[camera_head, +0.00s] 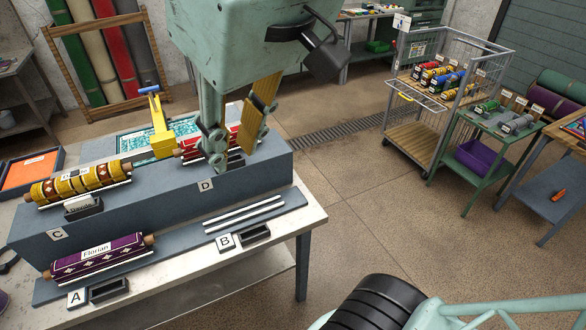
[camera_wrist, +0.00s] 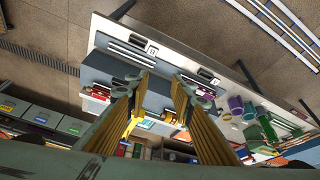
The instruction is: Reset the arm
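My gripper (camera_head: 231,152) hangs from my arm over the right end of the grey raised stand, near label D (camera_head: 205,184). In the wrist view my gripper (camera_wrist: 160,82) has its two yellow-padded fingers apart, with nothing between them. A red roll (camera_head: 190,148) lies at the stand, behind my gripper and partly hidden by it; whether they touch cannot be told. A yellow roll (camera_head: 80,182) lies by label C, and a purple roll labelled Florian (camera_head: 98,256) lies by label A. The rack by label B (camera_head: 243,214) is empty.
A yellow scrubber with a blue handle (camera_head: 160,130) stands by a teal tray, left of my gripper. An orange pad (camera_head: 30,170) lies at the far left. A wire cart (camera_head: 440,85) and green table (camera_head: 490,130) stand to the right. The floor between is clear.

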